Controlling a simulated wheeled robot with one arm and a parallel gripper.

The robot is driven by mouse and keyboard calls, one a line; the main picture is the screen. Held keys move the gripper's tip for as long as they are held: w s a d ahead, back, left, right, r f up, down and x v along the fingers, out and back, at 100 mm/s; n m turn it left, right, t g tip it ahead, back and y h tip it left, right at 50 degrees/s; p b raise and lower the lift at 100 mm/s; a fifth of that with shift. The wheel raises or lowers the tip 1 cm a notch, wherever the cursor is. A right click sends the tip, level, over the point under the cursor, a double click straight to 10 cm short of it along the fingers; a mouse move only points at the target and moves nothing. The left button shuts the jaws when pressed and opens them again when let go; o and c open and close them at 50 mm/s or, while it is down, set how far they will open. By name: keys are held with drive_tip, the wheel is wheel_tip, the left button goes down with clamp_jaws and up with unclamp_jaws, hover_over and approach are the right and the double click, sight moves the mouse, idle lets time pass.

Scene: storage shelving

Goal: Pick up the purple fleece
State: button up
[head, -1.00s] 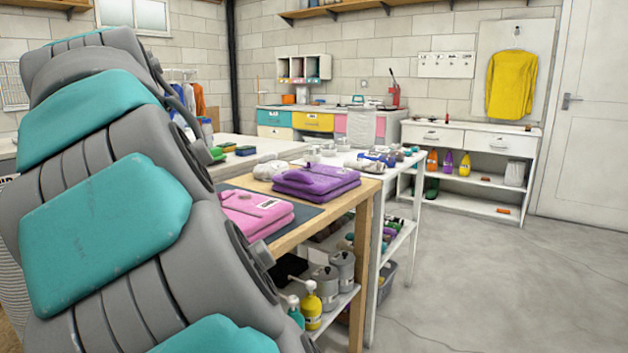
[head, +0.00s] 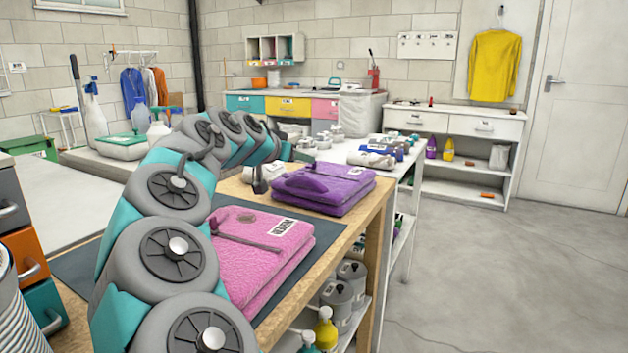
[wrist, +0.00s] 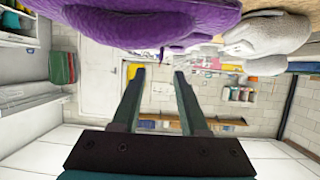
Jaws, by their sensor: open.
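The purple fleece (head: 325,188) lies folded on the wooden worktable (head: 345,243), behind the pink fleece, with a white label on its top. In the wrist view the purple fleece (wrist: 150,20) fills the top edge, close to the camera. My gripper (wrist: 159,74) is open and empty in the wrist view, its two dark fingers spread apart and not touching the fleece. In the head view my arm arches over the table's left side, and its far end is near the fleece's left side; the fingers cannot be made out there.
A folded pink fleece (head: 262,248) lies on the dark mat in front of the purple one. Whitish rolled items (head: 371,160) lie behind it on the white table. Metal canisters (head: 352,275) stand on the shelf below. The floor (head: 490,270) at right is clear.

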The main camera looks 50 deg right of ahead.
sight(326, 179)
drive_tip(key=x, duration=0.2)
drive_tip(key=shift+s+d, duration=0.1)
drive_tip(key=shift+d, duration=0.2)
drive_tip(key=x, duration=0.2)
drive_tip(key=p+x, duration=0.1)
drive_tip(key=x, duration=0.2)
drive_tip(key=shift+w+d+f, duration=0.15)
drive_tip(key=shift+w+f, duration=0.2)
clamp_jaws()
idle(0.9)
